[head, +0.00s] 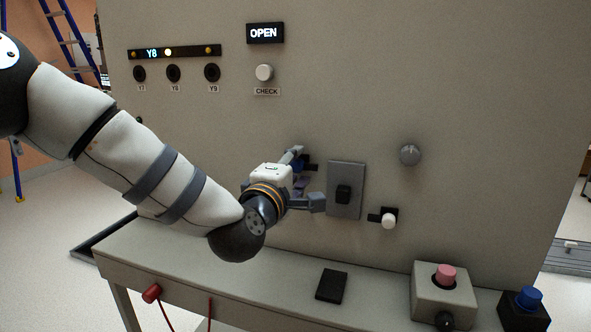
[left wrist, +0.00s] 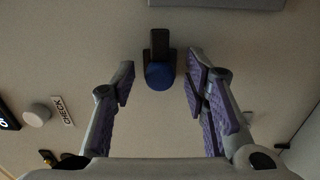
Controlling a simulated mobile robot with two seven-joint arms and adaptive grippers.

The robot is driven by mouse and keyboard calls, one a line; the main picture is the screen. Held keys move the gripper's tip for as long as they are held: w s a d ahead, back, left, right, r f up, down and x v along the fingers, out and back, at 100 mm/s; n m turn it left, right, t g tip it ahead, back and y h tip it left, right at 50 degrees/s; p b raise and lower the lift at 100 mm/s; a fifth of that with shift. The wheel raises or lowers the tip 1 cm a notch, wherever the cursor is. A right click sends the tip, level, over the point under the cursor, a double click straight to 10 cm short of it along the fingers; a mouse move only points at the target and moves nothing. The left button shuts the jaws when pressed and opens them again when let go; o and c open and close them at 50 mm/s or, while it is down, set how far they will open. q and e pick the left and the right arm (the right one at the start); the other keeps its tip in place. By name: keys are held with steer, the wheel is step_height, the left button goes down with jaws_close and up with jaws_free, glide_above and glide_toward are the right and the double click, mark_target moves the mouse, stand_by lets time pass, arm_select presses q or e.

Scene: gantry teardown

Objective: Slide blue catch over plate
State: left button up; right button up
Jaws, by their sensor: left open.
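The blue catch (left wrist: 160,76) is a round blue knob on a dark slot in the grey panel. In the left wrist view it sits between the two spread fingers of my left gripper (left wrist: 160,88), with a gap on each side. In the head view my left gripper (head: 307,178) is at the panel, open, and largely hides the catch. The plate's edge (left wrist: 215,3) shows at the top of the left wrist view. My right gripper is not in view.
A white knob (head: 389,221) on a dark slot and a grey dial (head: 410,155) are right of the plate. Above are a CHECK button (head: 264,72) and a lit OPEN sign (head: 265,33). A ledge below carries a black block (head: 332,286) and a pink button box (head: 440,300).

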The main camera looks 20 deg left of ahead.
arm_select(q)
jaws_close()
steer(key=shift+s+d+r, duration=0.1)
steer(key=shift+d, duration=1.2)
jaws_free()
steer(key=shift+d, duration=0.15)
steer(key=shift+s, duration=0.2)
steer(key=s, duration=1.1)
steer(key=shift+s+a, duration=0.3)
